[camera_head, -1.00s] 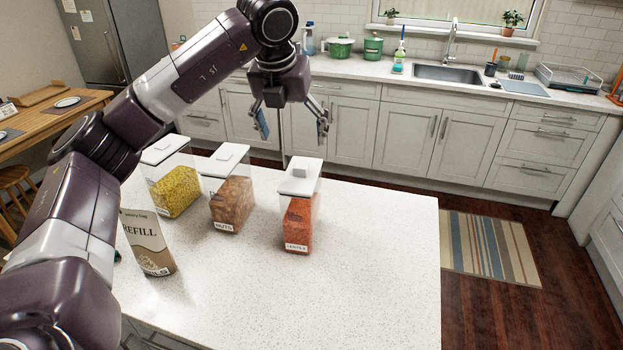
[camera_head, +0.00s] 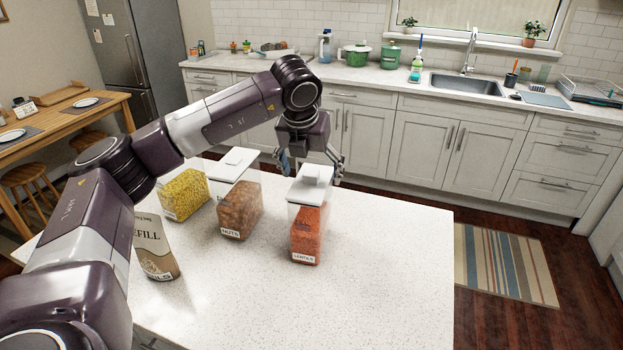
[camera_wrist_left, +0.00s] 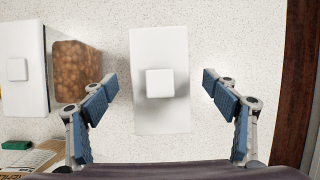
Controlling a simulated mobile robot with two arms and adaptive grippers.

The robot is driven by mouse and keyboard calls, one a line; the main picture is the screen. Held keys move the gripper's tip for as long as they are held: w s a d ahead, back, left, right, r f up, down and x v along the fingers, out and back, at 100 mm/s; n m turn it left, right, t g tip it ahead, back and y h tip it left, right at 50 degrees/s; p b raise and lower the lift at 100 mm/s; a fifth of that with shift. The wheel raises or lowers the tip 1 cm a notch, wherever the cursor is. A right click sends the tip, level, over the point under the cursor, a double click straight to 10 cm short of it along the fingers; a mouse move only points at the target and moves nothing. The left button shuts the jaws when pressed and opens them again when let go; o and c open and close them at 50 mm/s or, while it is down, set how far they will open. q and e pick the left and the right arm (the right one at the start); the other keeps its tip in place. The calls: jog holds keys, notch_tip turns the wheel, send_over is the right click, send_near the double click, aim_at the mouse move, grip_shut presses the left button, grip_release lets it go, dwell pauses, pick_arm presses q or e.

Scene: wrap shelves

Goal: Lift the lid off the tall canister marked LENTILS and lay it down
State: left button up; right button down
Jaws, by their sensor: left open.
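The tall clear canister marked LENTILS (camera_head: 309,235) stands upright on the white counter, with orange-red contents. Its white lid (camera_head: 308,183) with a block-shaped knob is on top. In the left wrist view the lid (camera_wrist_left: 150,115) lies below the gripper, its square knob (camera_wrist_left: 160,83) between the fingers' lines. My left gripper (camera_head: 312,168) is open and empty, pointing down just behind and above the lid in the head view; its blue-padded fingers (camera_wrist_left: 161,95) are apart on both sides of the lid and no contact shows. My right gripper is not in view.
The NUTS canister (camera_head: 239,210) with a white lid stands close to the left. A canister with yellow contents (camera_head: 184,193) is further left. A paper REFILL bag (camera_head: 153,245) stands at the front left. The counter (camera_head: 390,270) is clear to the right and front.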

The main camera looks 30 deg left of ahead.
pick_arm(q)
jog(key=shift+w+a+f, duration=0.1)
jog(key=shift+w+f, duration=0.1)
jog(key=shift+f, duration=0.2)
jog(key=shift+s, duration=0.1)
jog(key=shift+c, duration=0.2)
jog(key=shift+r, duration=0.1)
jog(key=c, duration=1.2)
jog(key=shift+c, duration=0.2)
jog(key=shift+r, duration=0.45)
notch_tip(320, 180, up, 23)
jog(key=p, duration=0.1)
jog(key=shift+f, duration=0.2)
